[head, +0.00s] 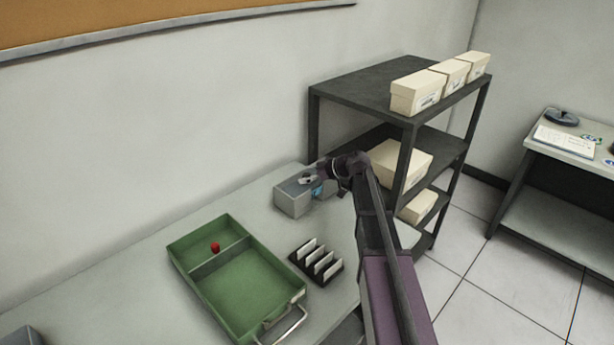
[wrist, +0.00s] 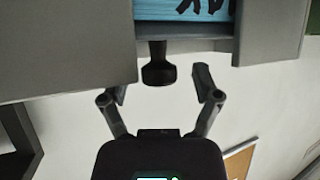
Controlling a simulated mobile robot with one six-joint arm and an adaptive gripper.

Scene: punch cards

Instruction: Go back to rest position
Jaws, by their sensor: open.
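My gripper (head: 318,177) is at the grey box (head: 291,203) at the far end of the table in the head view. In the wrist view my gripper (wrist: 162,94) is open, with one finger on each side of a dark knob (wrist: 157,70). Both fingers look apart from the knob. The knob sticks out from the grey box (wrist: 75,50), which fills the upper part of that view. A blue face with black marks (wrist: 205,10) shows in an opening of the box. My arm hides part of the table's right side in the head view.
A green tray (head: 205,312) holding a red object (head: 215,247) and a black rack (head: 297,262) of white cards stand on the table (head: 120,285). A dark shelf (head: 360,88) with cream boxes (head: 415,93) stands close behind my arm. A side table (head: 570,155) is at the right.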

